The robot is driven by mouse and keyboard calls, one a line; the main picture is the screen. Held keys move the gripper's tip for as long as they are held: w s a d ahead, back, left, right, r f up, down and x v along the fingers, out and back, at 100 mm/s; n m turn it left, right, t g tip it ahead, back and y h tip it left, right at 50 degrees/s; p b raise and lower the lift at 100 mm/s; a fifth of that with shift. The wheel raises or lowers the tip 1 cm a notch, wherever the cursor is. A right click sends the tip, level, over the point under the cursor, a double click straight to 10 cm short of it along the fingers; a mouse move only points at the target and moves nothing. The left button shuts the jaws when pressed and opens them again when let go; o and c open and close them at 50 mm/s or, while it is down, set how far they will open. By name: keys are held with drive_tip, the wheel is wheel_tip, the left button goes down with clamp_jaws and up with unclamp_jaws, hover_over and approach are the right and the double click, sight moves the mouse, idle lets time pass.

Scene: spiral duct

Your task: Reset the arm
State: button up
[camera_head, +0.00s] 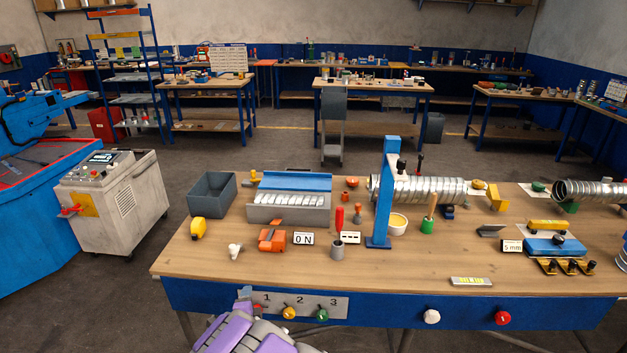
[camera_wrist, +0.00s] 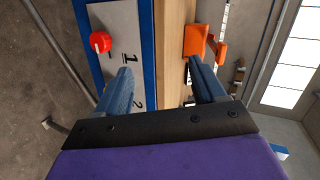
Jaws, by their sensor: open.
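My gripper (camera_wrist: 162,78) is open and empty in the wrist view, with its two blue fingers apart. In the head view my purple arm is low at the bottom centre, in front of the bench's blue front edge. The wrist view shows the panel with numbers (camera_wrist: 122,25) and a red knob (camera_wrist: 101,42) beyond the left finger. The wooden bench edge (camera_wrist: 174,60) lies between the fingers in that view, and an orange object (camera_wrist: 196,40) is beyond the right finger. Nothing is held.
The workbench (camera_head: 340,265) carries a grey bin (camera_head: 212,194), a blue post (camera_head: 385,195), spiral ducts (camera_head: 425,189) and several small tools. A white knob (camera_head: 432,316) and a red knob (camera_head: 502,318) sit on its front. A control cabinet (camera_head: 115,200) stands left; floor between is clear.

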drive_tip(key=s+d+r+n+g, duration=0.3)
drive_tip(key=d+r+n+g, duration=0.2)
drive_tip(key=d+r, duration=0.85)
drive_tip(key=s+d+r+n+g, duration=0.2)
drive_tip(key=s+d+r, duration=0.1)
drive_tip(key=s+d, duration=0.35)
drive_tip(key=s+d+r+n+g, duration=0.2)
drive_tip(key=s+d+n, duration=0.1)
drive_tip(key=s, duration=1)
drive_tip(key=s+d+r+n+g+b, duration=0.1)
drive_tip(key=s+d+r+n+g, duration=0.2)
drive_tip(key=s, duration=1)
drive_tip(key=s+d+r+n+g+h+b, duration=0.1)
drive_tip(key=s+d+r+n+g, duration=0.1)
drive_tip(key=s+d, duration=0.6)
drive_tip(key=s+r+g, duration=0.1)
drive_tip(key=s, duration=0.5)
drive_tip(key=shift+d+n, duration=0.15)
drive_tip(key=shift+n, duration=0.25)
drive_tip(key=shift+c, duration=0.4)
